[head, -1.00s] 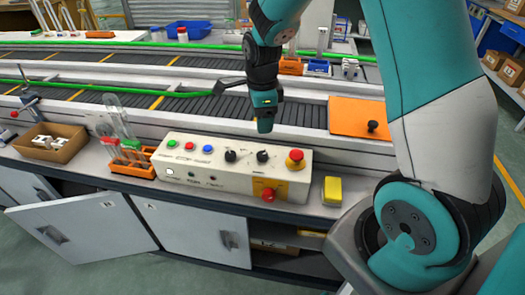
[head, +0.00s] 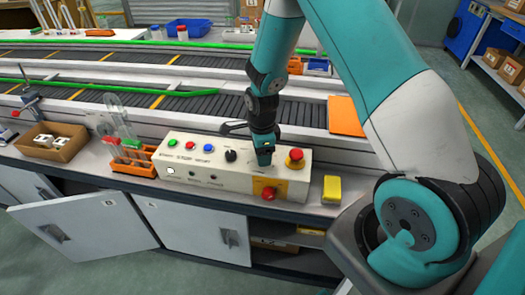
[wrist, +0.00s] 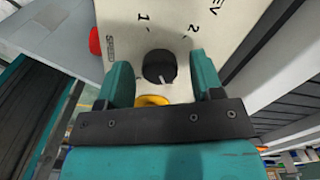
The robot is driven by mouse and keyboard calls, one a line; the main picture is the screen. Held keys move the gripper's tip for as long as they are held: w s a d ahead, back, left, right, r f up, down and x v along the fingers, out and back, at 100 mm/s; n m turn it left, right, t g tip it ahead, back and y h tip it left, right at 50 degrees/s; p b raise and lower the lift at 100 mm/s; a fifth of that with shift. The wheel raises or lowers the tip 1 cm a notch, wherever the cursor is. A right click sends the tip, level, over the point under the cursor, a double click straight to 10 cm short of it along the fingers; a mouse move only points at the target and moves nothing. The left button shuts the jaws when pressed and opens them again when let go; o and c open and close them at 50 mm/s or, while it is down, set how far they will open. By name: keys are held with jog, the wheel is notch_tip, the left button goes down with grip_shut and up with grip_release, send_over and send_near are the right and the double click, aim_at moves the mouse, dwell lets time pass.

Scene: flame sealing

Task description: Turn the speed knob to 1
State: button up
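The speed knob (wrist: 160,67) is a round black dial on the cream control panel (head: 205,178). In the wrist view the word SPEED and the numbers 1 and 2 are printed around it. In the head view my gripper (head: 264,158) is at the panel's right-hand knob position and hides that knob. Whether the fingers touch the panel cannot be told.
A second black knob (head: 231,156) is left of my gripper. A red emergency button (head: 295,156) is close on its right, and another red button (head: 268,193) is on the panel's front. A yellow block (head: 332,189) lies right of the panel. Conveyors run behind.

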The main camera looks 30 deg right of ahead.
jog(key=c, duration=0.8)
jog(key=shift+c, duration=0.2)
